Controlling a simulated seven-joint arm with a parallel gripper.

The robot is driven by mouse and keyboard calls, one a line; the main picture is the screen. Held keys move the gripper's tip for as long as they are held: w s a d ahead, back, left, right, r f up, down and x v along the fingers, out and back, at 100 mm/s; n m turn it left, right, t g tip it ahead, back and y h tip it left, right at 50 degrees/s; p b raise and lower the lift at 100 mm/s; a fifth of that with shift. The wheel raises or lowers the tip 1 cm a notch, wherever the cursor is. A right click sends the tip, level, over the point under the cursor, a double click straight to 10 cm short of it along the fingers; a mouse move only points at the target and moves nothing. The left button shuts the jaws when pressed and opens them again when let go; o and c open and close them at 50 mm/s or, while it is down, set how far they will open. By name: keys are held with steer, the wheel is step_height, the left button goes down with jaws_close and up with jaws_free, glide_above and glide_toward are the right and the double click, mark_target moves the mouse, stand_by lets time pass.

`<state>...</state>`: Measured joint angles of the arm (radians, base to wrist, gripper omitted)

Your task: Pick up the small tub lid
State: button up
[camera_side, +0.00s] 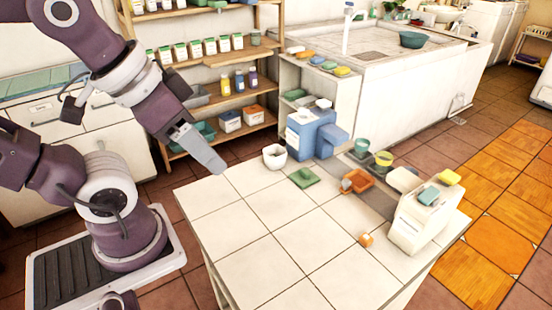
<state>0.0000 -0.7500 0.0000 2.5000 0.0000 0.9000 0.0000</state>
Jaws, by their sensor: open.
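A flat green square piece (303,177) with a small raised part on top lies on the white tiled table; it looks like the small tub lid, though I cannot be sure at this size. A small white tub (274,156) with a dark opening stands just behind and left of it. My gripper (220,169) is open and empty, above the table's back left corner. It is left of the tub and the green piece and apart from both. Its fingers are seen nearly edge-on, so the gap between them is hidden.
A blue box-shaped container (311,133) stands behind the green piece. An orange dish (357,181) and a small orange block (366,239) lie to the right. A white container (417,222) stands at the right edge. The table's front left is clear.

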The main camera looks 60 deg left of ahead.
steer(key=c, duration=0.3)
